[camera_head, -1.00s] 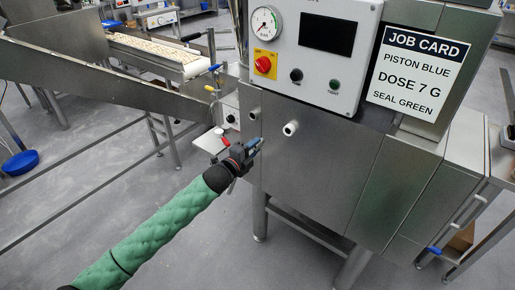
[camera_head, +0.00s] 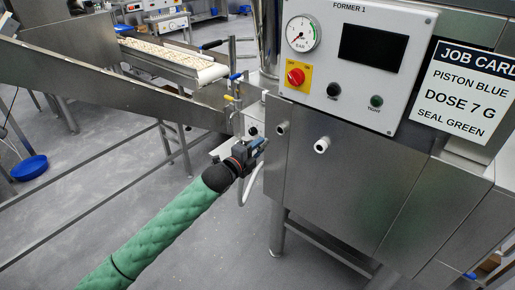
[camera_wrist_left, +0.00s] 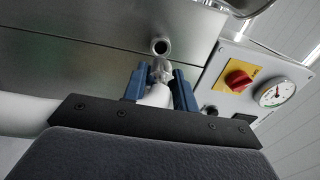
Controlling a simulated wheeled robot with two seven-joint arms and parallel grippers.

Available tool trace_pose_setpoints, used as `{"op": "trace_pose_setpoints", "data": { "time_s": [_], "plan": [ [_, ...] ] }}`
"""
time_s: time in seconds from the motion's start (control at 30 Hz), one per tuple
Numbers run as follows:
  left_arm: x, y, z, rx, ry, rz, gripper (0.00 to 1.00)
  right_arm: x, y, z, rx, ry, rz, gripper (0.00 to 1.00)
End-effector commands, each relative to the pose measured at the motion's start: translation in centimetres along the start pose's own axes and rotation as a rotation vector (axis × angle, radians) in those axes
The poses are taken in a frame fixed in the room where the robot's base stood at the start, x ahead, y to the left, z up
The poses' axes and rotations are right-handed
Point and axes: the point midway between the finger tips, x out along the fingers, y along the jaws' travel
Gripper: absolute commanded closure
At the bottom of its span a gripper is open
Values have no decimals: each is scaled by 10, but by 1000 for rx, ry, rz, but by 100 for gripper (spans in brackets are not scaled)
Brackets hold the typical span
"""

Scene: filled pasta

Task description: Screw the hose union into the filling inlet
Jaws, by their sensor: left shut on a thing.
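My left gripper (camera_head: 262,146) is beside the steel front of the machine, below and left of its ports. In the left wrist view its two blue fingers (camera_wrist_left: 160,92) are shut on the hose union (camera_wrist_left: 161,70), a grey metal fitting with a white hose end below it. The white hose (camera_head: 250,188) hangs under the gripper. Two short pipe stubs stick out of the machine front, a left one (camera_head: 282,127) and a right one (camera_head: 321,145). One round open port (camera_wrist_left: 160,46) is just beyond the union in the wrist view; whether they touch is unclear. My right gripper is out of view.
A control panel (camera_head: 415,60) with a gauge (camera_head: 302,34) and red knob (camera_head: 296,76) is above the stubs. A job card (camera_head: 465,92) is at right. A conveyor (camera_head: 165,54) and steel rails are at left.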

Motion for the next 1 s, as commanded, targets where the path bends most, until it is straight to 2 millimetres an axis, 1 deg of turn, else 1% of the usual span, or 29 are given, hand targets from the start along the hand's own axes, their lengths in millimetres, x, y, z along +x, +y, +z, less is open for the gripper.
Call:
{"op": "trace_pose_setpoints", "data": {
  "time_s": [0.17, 0.57, 0.73, 1.0],
  "plan": [
    [0, -2, 0, 2, 0, 0, 96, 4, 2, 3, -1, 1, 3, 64],
    [33, -1, 0, 0, 0, -1, 96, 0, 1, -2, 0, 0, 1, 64],
    [45, 0, 0, 1, 0, -1, 96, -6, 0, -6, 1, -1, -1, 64],
    [56, 0, 0, 0, 0, 0, 96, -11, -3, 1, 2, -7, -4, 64]
  ]
}}
